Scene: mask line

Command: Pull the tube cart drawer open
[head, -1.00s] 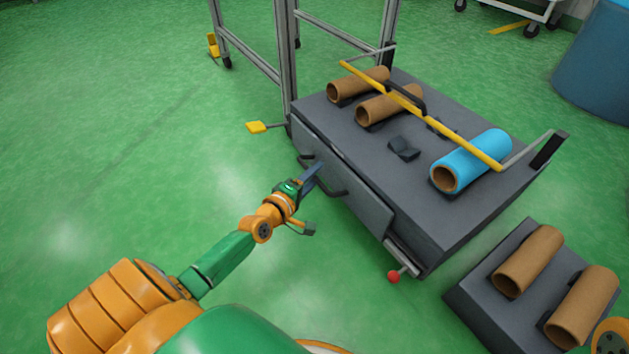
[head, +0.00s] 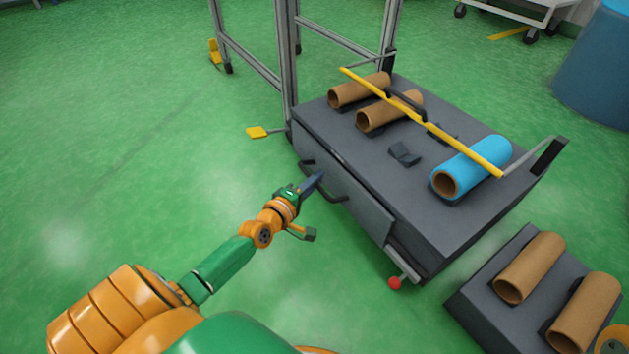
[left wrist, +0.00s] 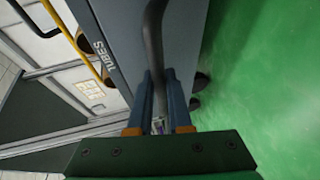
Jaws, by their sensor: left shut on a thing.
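The grey tube cart (head: 450,228) stands right of centre in the head view. Its drawer front (head: 362,203) is the long panel on the side facing me, and sits close against the cart body. The dark bar handle (head: 335,196) runs along that front. My left gripper (head: 317,181) is at the handle. In the left wrist view, the handle (left wrist: 154,38) passes between the two blue-grey fingers (left wrist: 160,98), which are shut on it. The drawer front (left wrist: 120,40) carries the letters TUBES. My right gripper is out of view.
Brown tubes (head: 357,91) and a blue tube (head: 477,165) lie on the cart under a yellow bar (head: 440,133). A red knob (head: 395,283) sticks out at its lower corner. A dark block with brown tubes (head: 528,267) is at lower right. Green floor (head: 130,130) is clear at left.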

